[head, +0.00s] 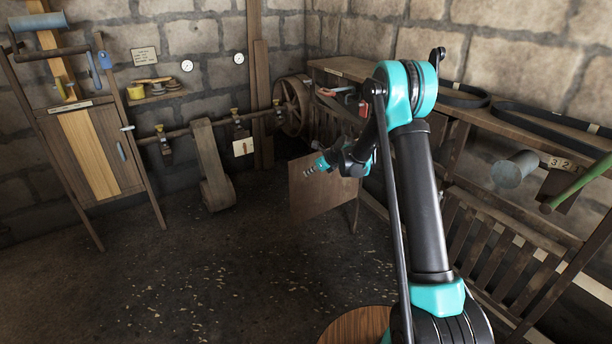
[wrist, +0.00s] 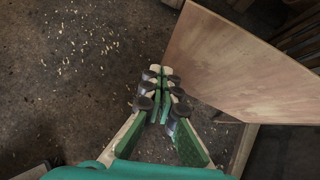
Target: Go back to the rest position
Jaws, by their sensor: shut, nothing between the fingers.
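My gripper (head: 312,168) is in the middle of the head view, held in the air in front of a wooden panel (head: 322,196). In the wrist view my gripper (wrist: 160,76) has its fingertips together, with nothing between them. The wooden panel also shows in the wrist view (wrist: 245,70), to the right of the fingers. The fingers look apart from it, with the dark floor below them. My arm reaches up from the lower right of the head view and bends down to the gripper.
A shelf (head: 345,66) with black belts (head: 545,120) runs along the right wall. A slatted rack (head: 500,250) stands below it. A line shaft (head: 185,130) with a large wheel (head: 291,105) runs along the back. The floor (head: 190,280) at lower left is clear.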

